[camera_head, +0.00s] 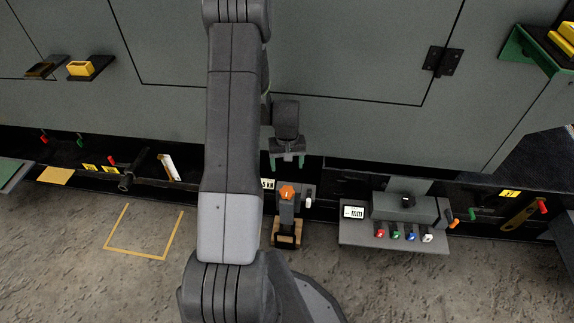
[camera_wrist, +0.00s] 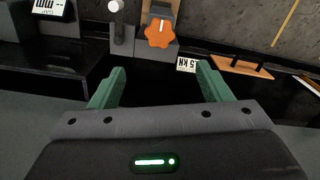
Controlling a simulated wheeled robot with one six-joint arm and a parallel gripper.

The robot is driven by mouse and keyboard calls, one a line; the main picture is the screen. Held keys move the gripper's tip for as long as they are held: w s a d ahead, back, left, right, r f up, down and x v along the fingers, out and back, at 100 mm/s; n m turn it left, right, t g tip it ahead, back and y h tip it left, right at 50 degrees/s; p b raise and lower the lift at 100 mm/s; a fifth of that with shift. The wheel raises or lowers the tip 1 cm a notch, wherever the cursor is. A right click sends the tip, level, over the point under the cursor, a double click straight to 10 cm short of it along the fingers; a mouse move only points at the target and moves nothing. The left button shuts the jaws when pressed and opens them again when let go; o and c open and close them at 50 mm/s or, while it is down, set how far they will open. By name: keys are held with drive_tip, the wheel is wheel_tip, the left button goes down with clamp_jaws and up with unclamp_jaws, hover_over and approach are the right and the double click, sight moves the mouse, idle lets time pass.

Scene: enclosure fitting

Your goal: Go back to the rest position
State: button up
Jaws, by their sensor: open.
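My gripper (camera_head: 288,160) shows in the head view in front of the lower part of the grey cabinet (camera_head: 330,60). Its two green fingers are apart, with nothing between them. The fingers also show in the wrist view (camera_wrist: 160,88), spread over a dark surface. An orange knob (camera_head: 287,192) on a grey block stands just below the gripper in the head view. The orange knob (camera_wrist: 160,33) is beyond the fingertips in the wrist view, apart from them. My arm hides part of the cabinet and the ledge.
A grey shelf (camera_head: 390,240) with a display and several coloured knobs stands right of the orange knob. A green bracket (camera_head: 524,48) sticks out at upper right. A yellow block (camera_head: 80,68) sits on a small shelf at upper left. Yellow tape (camera_head: 135,252) marks open floor.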

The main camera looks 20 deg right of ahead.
sight(287, 190)
wheel_tip(287, 190, down, 14)
drive_tip(key=b, duration=0.3)
drive_tip(key=shift+r, duration=0.1)
idle(0.3)
drive_tip(key=shift+f+b, duration=0.25)
drive_tip(key=shift+b, duration=0.15)
drive_tip(key=shift+r+n+p, duration=0.25)
drive_tip(key=shift+n+p, duration=0.15)
drive_tip(key=shift+p, duration=0.05)
drive_tip(key=shift+r+n, duration=0.1)
drive_tip(key=shift+n, duration=0.3)
drive_tip(key=n+p, duration=0.3)
drive_tip(key=n, duration=0.3)
drive_tip(key=shift+a, duration=0.15)
wheel_tip(287, 190, up, 13)
drive_tip(key=p, duration=0.2)
drive_tip(key=shift+p, duration=0.35)
idle(0.5)
